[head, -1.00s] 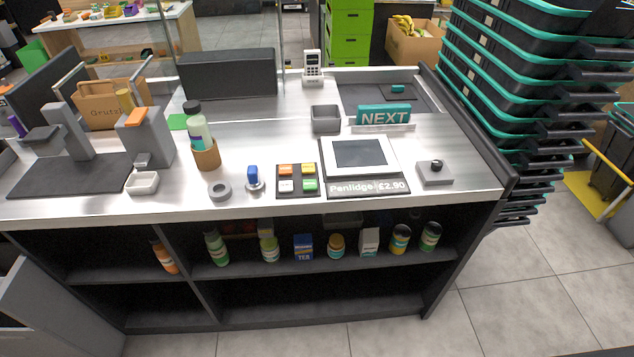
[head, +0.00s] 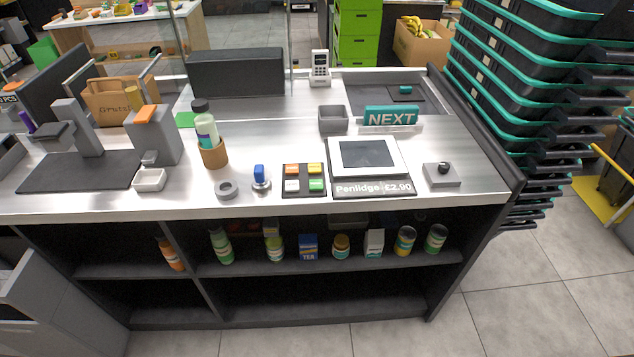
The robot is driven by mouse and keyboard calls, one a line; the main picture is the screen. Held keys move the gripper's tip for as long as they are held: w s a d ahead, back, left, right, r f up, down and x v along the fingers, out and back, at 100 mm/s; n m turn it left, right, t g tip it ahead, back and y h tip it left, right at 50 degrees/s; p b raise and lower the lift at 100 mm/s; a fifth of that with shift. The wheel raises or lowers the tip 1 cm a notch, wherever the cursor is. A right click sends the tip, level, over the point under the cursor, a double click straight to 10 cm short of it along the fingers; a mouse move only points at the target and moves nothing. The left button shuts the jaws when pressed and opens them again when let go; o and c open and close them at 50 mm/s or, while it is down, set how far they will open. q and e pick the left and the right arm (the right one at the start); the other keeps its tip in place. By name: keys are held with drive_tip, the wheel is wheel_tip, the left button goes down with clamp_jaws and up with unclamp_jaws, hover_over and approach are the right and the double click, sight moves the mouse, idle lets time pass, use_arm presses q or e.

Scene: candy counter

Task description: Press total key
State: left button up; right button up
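A small dark keypad (head: 304,192) lies flat on the metal counter, left of the till screen. It has several coloured keys: an orange key (head: 293,170), a yellow-orange key (head: 314,169), a white key (head: 292,185) and a green key (head: 316,185). I cannot read any lettering on the keys, so I cannot tell which is the total key. The till screen (head: 368,154) is a white-framed tablet, and the plate below it reads "Penlidge £2.90". Neither of my grippers is in view.
Left of the keypad stand a blue-topped stamp (head: 260,176), a grey ring (head: 227,190) and a bottle in a brown holder (head: 207,131). A grey box with a black knob (head: 441,173) sits at the right. Stacked black baskets (head: 540,90) stand beyond the counter's right end.

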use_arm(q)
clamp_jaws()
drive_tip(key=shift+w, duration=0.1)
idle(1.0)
